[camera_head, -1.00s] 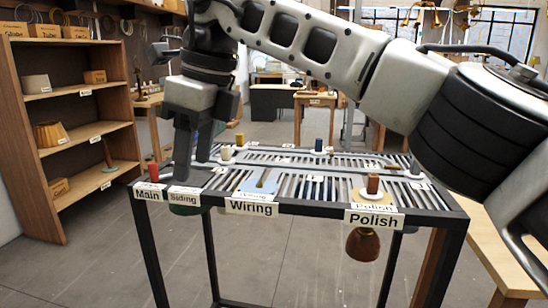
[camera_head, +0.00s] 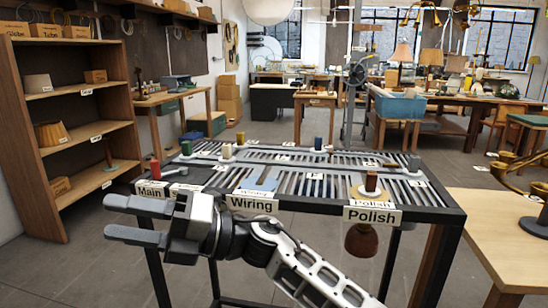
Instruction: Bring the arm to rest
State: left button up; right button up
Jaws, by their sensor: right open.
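My right gripper (camera_head: 136,221) is in front of the near left corner of the slotted rack table (camera_head: 452,216), at about the height of its front edge or lower. Its two fingers point left, stand apart and hold nothing. My right arm comes in from the bottom and is folded low in front of the table. My left gripper does not show.
A brown bell-shaped shade (camera_head: 362,240) hangs below the Polish sign (camera_head: 372,215). A wooden shelf (camera_head: 28,150) stands left, a wooden table (camera_head: 490,235) right.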

jog(key=w+d+f+m+t+h, duration=0.3)
jog(key=d+f+m+t+h, duration=0.2)
jog(key=d+f+m+t, duration=0.75)
jog(key=w+d+f+m+t+h, duration=0.45)
jog(key=m+t, duration=0.55)
jog(key=m, duration=0.8)
jog(key=s+d+f+m+g+h, duration=0.3)
jog(key=s+d+f+m+h, duration=0.1)
jog(key=s+d+f, duration=0.4)
jog(key=s+d+f+m+g+h, duration=0.4)
jog(key=s+d+f, duration=0.4)
jog(key=s+f, duration=0.4)
notch_tip(320, 180, down, 2)
jog(key=shift+d+f+m+h, duration=0.1)
jog(key=shift+d+m+h, duration=0.3)
jog(key=shift+m, duration=0.45)
